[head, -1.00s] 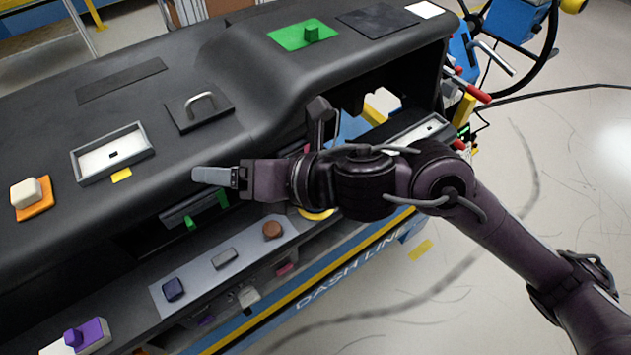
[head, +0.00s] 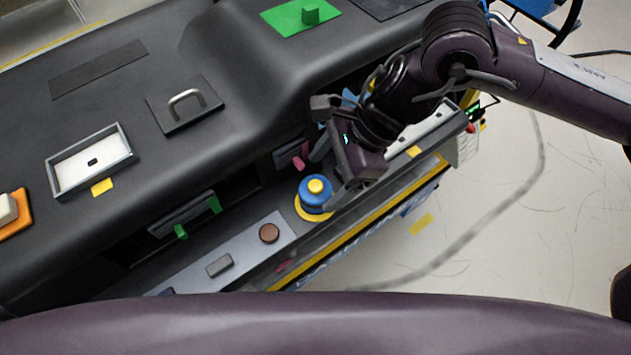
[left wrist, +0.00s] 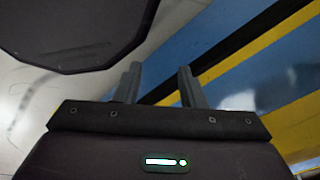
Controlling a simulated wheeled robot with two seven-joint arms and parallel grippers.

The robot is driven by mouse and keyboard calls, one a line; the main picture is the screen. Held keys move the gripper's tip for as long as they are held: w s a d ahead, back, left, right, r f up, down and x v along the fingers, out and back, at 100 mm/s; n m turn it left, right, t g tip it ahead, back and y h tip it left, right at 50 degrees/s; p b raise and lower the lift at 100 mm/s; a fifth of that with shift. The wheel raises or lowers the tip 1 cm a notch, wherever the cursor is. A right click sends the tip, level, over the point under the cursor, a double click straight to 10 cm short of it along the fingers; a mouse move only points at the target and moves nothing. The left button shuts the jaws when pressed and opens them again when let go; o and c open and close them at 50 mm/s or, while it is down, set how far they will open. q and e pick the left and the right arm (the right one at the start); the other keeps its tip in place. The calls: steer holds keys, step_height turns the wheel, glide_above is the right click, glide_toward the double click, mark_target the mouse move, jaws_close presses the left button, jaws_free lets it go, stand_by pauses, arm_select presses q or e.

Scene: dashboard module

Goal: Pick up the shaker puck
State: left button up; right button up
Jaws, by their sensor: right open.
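A round blue puck with a yellow knob (head: 315,190), which I take for the shaker puck, stands upright on a yellow ring (head: 299,211) on the lower shelf. My right gripper (head: 325,180) reaches down to it from the upper right. Its grey fingers are apart, close to the puck's right side; I cannot tell whether they touch it. My left gripper (left wrist: 160,86) shows in the left wrist view with its two fingers apart and nothing between them. It is not visible in the head view.
A grey strip left of the puck holds a brown disc (head: 269,233) and a grey block (head: 219,265). The black dashboard (head: 120,130) overhangs the shelf, with a handled plate (head: 184,104) and a white tray (head: 90,160). A green plate (head: 290,27) lies further back.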

mark_target(321, 184)
steer(key=shift+s+a+f+p, duration=0.5)
steer(key=shift+s+f+p, duration=0.35)
steer(key=shift+p, duration=0.1)
steer(key=shift+w+a+f, duration=0.2)
steer(key=shift+a+f, duration=0.05)
steer(key=shift+f, duration=0.3)
steer(key=shift+w+a+f, duration=0.15)
steer(key=shift+a+f, duration=0.05)
steer(key=shift+f, duration=0.3)
steer(key=shift+w+f, duration=0.15)
steer(key=shift+s, duration=0.2)
steer(key=shift+c, duration=1.2)
steer(key=shift+w, duration=0.1)
steer(key=c, duration=1)
arm_select(q)
steer(key=shift+s+r, duration=1.15)
steer(key=shift+r, duration=0.1)
arm_select(e)
steer(key=shift+c, duration=0.6)
arm_select(q)
steer(key=shift+d+f, duration=0.1)
arm_select(e)
steer(key=shift+a+r, duration=0.15)
steer(key=shift+r, duration=0.05)
